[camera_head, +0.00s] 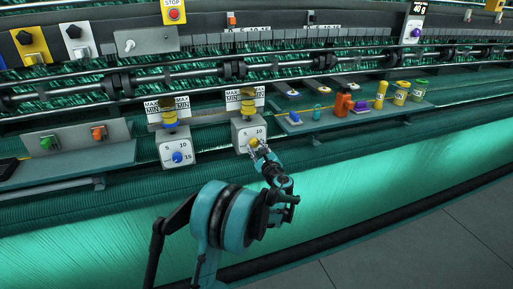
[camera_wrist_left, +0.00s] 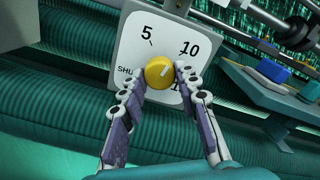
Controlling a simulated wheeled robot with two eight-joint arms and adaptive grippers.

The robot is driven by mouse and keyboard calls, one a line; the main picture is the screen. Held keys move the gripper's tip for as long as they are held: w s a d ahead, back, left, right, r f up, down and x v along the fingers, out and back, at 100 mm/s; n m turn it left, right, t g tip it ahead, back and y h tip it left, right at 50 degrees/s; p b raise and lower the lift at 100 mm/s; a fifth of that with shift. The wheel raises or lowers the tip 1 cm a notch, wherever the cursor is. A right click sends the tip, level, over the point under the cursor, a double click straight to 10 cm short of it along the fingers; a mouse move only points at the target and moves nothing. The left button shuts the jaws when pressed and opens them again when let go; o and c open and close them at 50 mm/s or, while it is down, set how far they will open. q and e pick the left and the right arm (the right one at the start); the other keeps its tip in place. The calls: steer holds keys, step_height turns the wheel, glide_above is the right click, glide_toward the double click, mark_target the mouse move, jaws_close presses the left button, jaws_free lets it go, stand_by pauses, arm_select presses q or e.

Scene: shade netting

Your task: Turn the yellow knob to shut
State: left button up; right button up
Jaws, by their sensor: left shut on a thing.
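The yellow knob (camera_head: 253,142) sits on a white dial plate (camera_head: 241,131) in the middle of the machine front. It also shows in the left wrist view (camera_wrist_left: 159,72), where the dial plate (camera_wrist_left: 135,45) reads 5 and 10, with "SHU" partly covered at the left. The white line on the knob points up and right, roughly toward the 10. My left gripper (camera_head: 259,148) is shut on the knob, one finger on each side, as the left wrist view (camera_wrist_left: 161,76) also shows. The fingers hide the lower part of the dial. My right gripper is not in view.
A similar dial with a blue knob (camera_head: 178,157) is to the left. A shelf (camera_head: 330,121) with bottles and small items is to the right. A ledge (camera_head: 75,163) with green and orange switches is at the far left. Green netting (camera_head: 380,165) runs below.

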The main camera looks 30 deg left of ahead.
arm_select(q)
steer(key=n, duration=0.4)
steer(key=shift+n, duration=0.3)
steer(key=n, duration=0.3)
steer(key=shift+n, duration=0.3)
steer(key=n, duration=1.2)
steer(key=shift+n, duration=0.3)
steer(key=n, duration=0.5)
steer(key=shift+n, duration=0.3)
steer(key=o, duration=1.2)
steer(key=shift+c, duration=0.2)
